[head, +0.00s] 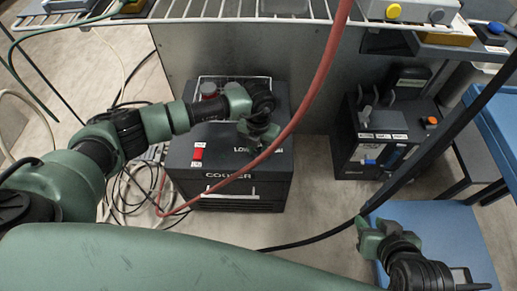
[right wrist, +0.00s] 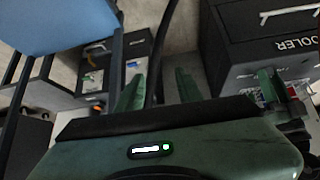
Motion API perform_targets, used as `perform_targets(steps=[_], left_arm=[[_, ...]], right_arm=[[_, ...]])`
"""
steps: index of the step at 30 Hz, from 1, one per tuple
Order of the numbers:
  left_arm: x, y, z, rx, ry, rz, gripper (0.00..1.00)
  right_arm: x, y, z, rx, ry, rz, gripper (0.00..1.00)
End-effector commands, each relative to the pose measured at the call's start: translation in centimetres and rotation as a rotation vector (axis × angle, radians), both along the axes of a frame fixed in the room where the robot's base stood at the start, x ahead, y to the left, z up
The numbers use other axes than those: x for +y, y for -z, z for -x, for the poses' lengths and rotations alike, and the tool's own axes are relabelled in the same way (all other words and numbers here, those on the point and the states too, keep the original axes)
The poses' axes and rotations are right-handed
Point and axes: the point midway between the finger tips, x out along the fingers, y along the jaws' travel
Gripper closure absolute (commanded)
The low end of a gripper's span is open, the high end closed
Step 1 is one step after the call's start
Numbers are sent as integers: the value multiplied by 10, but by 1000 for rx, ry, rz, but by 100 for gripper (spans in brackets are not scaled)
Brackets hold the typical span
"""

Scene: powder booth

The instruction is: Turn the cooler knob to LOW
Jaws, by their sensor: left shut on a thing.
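The cooler (head: 230,190) is a dark box on the floor with COOLER on its front, a white handle and a red switch (head: 197,154) on top. A LOW label (head: 240,151) shows on its top, just left of my left gripper (head: 259,142). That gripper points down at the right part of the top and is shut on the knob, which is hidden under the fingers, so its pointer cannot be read. My right gripper (head: 374,240) is away to the right, open and empty; its two separate fingers show in the right wrist view (right wrist: 158,90). The cooler (right wrist: 265,60) also shows there.
A red hose (head: 318,80) hangs across the cooler's right side. A second dark unit (head: 385,135) with labels and an orange button stands to the right. A blue surface (head: 450,235) lies below my right gripper. A wire rack (head: 230,10) spans the top. Cables lie on the floor.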

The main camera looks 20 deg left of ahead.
Motion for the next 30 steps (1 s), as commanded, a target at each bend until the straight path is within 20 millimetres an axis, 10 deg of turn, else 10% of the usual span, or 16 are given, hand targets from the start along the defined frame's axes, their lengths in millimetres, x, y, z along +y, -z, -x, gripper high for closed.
perform_targets(steps=[3, 4, 6, 18, 30], left_arm=[[0, -1, -1, -2, -1, 0, 100], [0, -1, -1, -2, -1, 0, 64], [0, -1, -1, -2, 0, 0, 48], [0, -5, -1, -2, 1, 1, 48], [0, -56, -1, -3, 2, 1, 48]], right_arm=[[0, 0, 0, -1, 0, 0, 64], [0, 0, 0, -1, 0, 0, 64], [0, 0, 0, -1, 0, 0, 64], [0, -1, 2, 10, 0, 2, 64], [-22, 23, 70, 325, 26, 68, 64]])
